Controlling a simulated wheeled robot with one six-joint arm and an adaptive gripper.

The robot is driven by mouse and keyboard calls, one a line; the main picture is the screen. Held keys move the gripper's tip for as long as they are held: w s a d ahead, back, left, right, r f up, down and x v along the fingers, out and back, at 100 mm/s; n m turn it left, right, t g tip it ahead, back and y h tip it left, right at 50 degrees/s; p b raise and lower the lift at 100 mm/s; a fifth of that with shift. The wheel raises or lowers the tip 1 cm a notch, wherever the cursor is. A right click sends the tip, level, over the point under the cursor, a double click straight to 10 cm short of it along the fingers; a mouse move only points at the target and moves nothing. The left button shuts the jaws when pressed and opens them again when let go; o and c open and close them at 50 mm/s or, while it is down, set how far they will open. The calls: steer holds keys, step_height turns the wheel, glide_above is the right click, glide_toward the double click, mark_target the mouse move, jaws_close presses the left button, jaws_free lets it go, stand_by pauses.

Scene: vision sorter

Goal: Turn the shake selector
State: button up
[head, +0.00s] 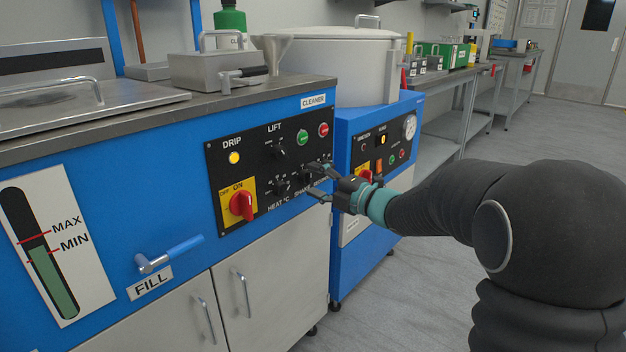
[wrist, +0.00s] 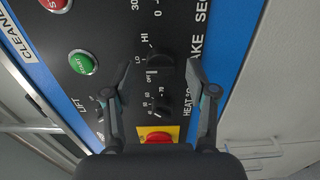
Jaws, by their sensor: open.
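The shake selector (wrist: 158,65) is a small black knob on the black control panel, by the OFF, LO and HI marks in the wrist view. My gripper (wrist: 153,80) is open in front of the panel, with one finger on each side of the selector and nothing held. Its right finger covers part of the SHAKE label. I cannot tell whether the fingers touch the panel or the knob. In the head view, my gripper (head: 311,180) reaches the panel from the right and partly hides the knobs there.
The heat knob (wrist: 163,106) sits close beside the selector. A red main switch on a yellow plate (head: 241,206), a green START button (wrist: 83,63) and the lift knob (head: 280,152) are on the same panel. A blue machine (head: 345,255) stands behind my gripper.

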steer(key=shift+w+a, duration=0.45)
steer(key=shift+a, duration=0.1)
jaws_close()
steer(key=m+p, duration=0.3)
steer(key=m, duration=0.3)
steer(key=shift+r+m+p, duration=0.1)
steer(key=shift+m+p, duration=0.2)
steer(key=shift+p, duration=0.05)
steer(key=m+p, duration=0.3)
steer(key=m, duration=0.2)
steer(key=shift+f+m, duration=0.25)
steer(key=shift+m, duration=0.05)
steer(key=shift+s, duration=0.1)
